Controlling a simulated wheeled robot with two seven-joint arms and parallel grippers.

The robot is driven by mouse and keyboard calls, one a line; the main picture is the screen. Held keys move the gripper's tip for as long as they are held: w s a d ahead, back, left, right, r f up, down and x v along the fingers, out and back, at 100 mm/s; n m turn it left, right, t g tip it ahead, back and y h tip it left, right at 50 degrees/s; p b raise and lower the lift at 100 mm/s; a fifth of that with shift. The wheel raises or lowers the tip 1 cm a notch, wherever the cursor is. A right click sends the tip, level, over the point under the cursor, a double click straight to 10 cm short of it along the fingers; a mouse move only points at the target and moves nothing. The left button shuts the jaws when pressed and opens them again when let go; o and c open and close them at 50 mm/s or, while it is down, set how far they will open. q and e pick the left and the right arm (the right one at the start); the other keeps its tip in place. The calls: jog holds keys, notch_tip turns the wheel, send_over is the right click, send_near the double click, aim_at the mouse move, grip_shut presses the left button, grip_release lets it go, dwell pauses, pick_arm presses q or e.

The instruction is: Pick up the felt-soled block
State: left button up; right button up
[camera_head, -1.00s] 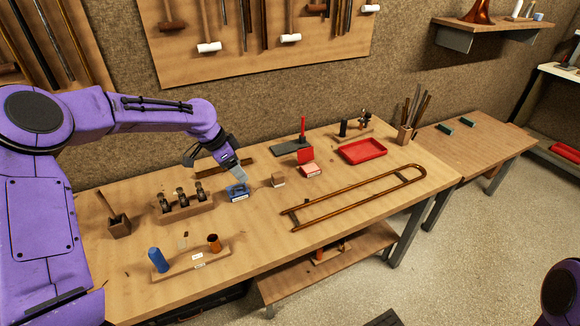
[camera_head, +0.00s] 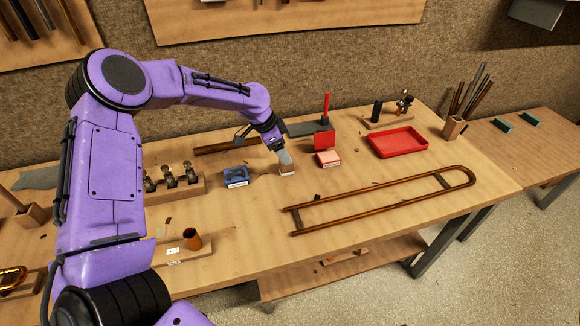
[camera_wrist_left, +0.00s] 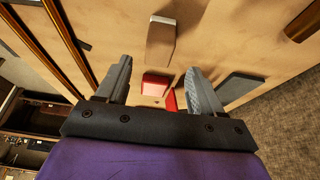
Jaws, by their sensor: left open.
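The felt-soled block (camera_head: 287,170) is a small wooden block with a pale band, standing on the workbench between the blue holder and the red block. My left gripper (camera_head: 284,157) is directly over it in the head view and partly covers it. In the left wrist view the block (camera_wrist_left: 161,42) shows past the fingertips, roughly in line with the gap between them. My left gripper (camera_wrist_left: 158,72) is open, its fingers apart with nothing held. I cannot tell whether the fingertips touch the block. My right gripper is not in view.
A blue holder (camera_head: 235,177) stands left of the block, a red block (camera_head: 328,158) right of it. Farther right are a red tray (camera_head: 397,142) and a long brass slide (camera_head: 380,199). A rack with several valves (camera_head: 176,186) is at left. Bench in front of the block is clear.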

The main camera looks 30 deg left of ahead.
pick_arm(q)
jog(key=x, duration=0.2)
jog(key=p+x, duration=0.1)
jog(key=x, duration=0.1)
jog(key=s+x, duration=0.1)
jog(key=shift+w+a+f, duration=0.1)
jog(key=shift+w+f, duration=0.05)
jog(key=shift+f, duration=0.45)
jog(key=shift+w+f, duration=0.15)
jog(key=c, duration=1.1)
jog(key=shift+o, duration=0.2)
jog(key=shift+r, duration=0.5)
jog(key=s+d+r+b, duration=0.3)
jog(key=s+d+r, duration=0.6)
jog(key=r, duration=0.3)
jog(key=shift+s+d, duration=0.2)
jog(key=shift+s, duration=0.7)
